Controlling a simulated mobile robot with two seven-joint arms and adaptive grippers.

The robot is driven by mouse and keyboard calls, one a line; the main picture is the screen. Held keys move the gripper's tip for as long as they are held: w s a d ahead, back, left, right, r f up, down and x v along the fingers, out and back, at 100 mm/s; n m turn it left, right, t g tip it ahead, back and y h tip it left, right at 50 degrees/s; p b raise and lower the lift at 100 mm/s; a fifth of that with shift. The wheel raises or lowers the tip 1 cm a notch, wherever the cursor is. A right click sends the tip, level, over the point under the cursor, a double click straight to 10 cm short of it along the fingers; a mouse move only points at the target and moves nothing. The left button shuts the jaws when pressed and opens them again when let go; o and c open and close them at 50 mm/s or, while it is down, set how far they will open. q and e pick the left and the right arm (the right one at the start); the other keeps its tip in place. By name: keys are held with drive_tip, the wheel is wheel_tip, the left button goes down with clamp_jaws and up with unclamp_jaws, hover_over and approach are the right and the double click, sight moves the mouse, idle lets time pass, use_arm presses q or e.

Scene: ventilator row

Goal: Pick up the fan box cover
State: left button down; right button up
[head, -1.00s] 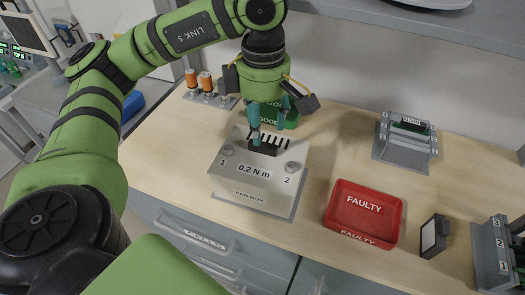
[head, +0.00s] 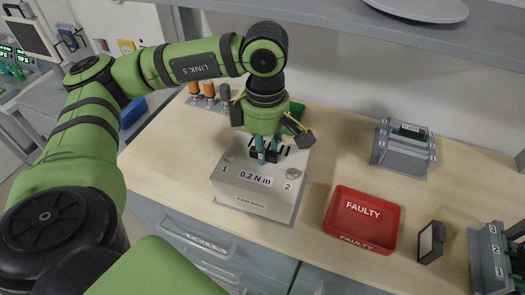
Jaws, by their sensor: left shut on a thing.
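The fan box (head: 248,206) stands on the wooden bench, a pale grey box. Its cover (head: 231,173) is on top, marked 0.2 N m, with a screw at 1 and a screw at 2 (head: 292,174), dark slots and a black handle block (head: 270,155). My left gripper (head: 268,158) points down over the cover's back middle, its teal fingers shut on the black handle. The cover appears seated on the box. The gripper hides part of the slots. My right gripper is not in view.
A red FAULTY tray (head: 335,231) stands right of the box. A green bin (head: 293,120) is behind my left gripper. Orange-topped drivers (head: 209,88) stand at the back left. A grey fixture (head: 404,148), a small black-framed block (head: 432,242) and a grey rack (head: 486,262) are at the right.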

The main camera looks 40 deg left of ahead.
use_arm(q)
drive_tip(key=shift+r, duration=0.1)
drive_tip(key=shift+r+b, duration=0.3)
drive_tip(key=shift+r, duration=0.25)
wheel_tip(320, 180, up, 3)
drive_tip(key=shift+w+b, duration=0.1)
drive_tip(key=shift+b, duration=0.35)
drive_tip(key=d+r+b, duration=0.1)
drive_tip(key=d+r, duration=0.5)
drive_tip(key=d, duration=0.5)
drive_tip(key=shift+d+r, duration=0.4)
